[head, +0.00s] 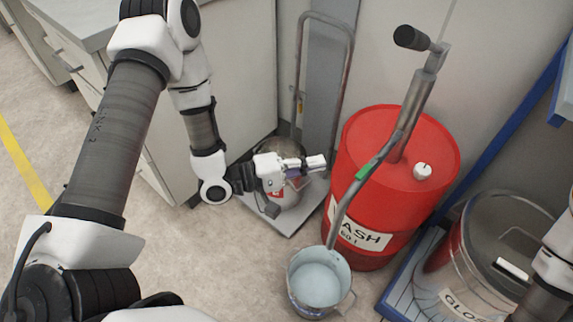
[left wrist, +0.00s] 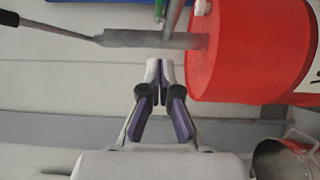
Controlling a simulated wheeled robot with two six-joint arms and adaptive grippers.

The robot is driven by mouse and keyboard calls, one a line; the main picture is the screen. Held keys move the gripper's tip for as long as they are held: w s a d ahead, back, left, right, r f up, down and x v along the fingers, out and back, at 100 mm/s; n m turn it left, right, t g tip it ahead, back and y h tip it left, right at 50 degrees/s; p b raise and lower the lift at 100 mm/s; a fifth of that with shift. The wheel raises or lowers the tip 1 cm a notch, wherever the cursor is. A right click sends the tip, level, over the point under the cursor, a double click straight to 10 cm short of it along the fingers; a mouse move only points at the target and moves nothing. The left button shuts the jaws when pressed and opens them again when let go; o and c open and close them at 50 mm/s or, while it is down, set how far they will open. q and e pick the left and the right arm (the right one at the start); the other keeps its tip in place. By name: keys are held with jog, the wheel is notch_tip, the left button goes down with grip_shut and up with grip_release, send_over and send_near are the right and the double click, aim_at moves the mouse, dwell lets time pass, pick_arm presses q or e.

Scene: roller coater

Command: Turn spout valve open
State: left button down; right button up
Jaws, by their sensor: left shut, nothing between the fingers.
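A grey pump with a curved spout (head: 343,216) stands on the red drum (head: 372,150). A green valve handle (head: 367,171) sits on the spout. In the left wrist view, a green piece of it (left wrist: 158,9) shows at the top edge. The spout's end hangs over a grey bucket (head: 318,284) with a pale blue inside. My left gripper (head: 317,163) is shut and empty, left of the valve and apart from it. Its closed fingertips (left wrist: 160,68) also show in the left wrist view, beside the drum. My right gripper is not in view.
A hand truck (head: 345,60) with a silver container (head: 291,196) on its plate stands behind my left gripper. A can labelled GLOSS (head: 455,262) stands on a blue-edged pallet (head: 392,290) at right. A cabinet (head: 235,75) is at left.

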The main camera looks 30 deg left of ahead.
pick_arm(q)
jog(key=shift+s+a+g, duration=0.85)
jog(key=shift+s+g, duration=0.05)
jog(key=shift+s, duration=2.2)
jog(key=w+a+f+m+g+h, duration=0.1)
jog(key=w+a+f+h, duration=0.1)
jog(key=m+b, duration=0.2)
jog(key=b, duration=0.4)
send_near(364, 172)
jog(key=w+d, duration=0.5)
jog(key=shift+a+f, duration=0.1)
jog(key=shift+f, duration=0.15)
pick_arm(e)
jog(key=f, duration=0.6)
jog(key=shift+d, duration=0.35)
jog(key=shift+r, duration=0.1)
